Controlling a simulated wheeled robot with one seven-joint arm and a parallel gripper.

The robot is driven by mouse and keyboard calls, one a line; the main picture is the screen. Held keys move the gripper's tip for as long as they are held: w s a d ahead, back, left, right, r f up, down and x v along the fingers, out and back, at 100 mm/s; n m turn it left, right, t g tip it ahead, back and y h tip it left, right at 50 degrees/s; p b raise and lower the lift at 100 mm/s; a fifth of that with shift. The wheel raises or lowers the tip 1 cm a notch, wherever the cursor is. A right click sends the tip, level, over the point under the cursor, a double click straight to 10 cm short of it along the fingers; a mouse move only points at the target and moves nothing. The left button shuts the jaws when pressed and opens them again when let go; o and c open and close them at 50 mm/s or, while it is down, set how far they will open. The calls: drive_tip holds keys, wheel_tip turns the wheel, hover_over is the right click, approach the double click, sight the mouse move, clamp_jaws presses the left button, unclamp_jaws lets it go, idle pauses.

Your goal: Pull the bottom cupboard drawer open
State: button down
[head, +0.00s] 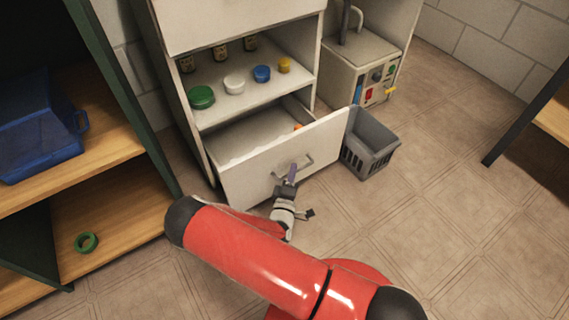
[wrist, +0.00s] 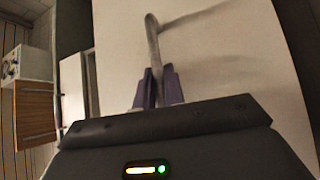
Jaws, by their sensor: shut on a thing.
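The bottom cupboard drawer (head: 262,168) is pulled partly out of the white cupboard (head: 197,125), and its inside shows from above. Its bar handle (head: 306,161) is on the front panel and also shows in the wrist view (wrist: 152,40). My gripper (head: 291,174) is at the drawer front. In the wrist view its two purple fingers (wrist: 158,88) are closed on the handle, one on each side of the bar. A small orange thing (head: 298,127) lies in the drawer near its right side, partly hidden by the front panel.
A grey basket (head: 369,143) stands on the floor close to the drawer's right end. A green-framed shelf (head: 110,155) with a blue box (head: 40,135) stands left. Lidded jars, one green (head: 201,97), stand on the cupboard shelf. Open floor (head: 440,220) lies to the right.

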drive_tip(key=s+d, duration=0.4)
drive_tip(key=s, duration=0.3)
drive_tip(key=shift+d, duration=0.4)
drive_tip(key=c, duration=1.5)
unclamp_jaws()
drive_tip(key=shift+s+f+b, duration=0.1)
drive_tip(key=shift+s+b, duration=0.05)
drive_tip(key=shift+b, duration=0.15)
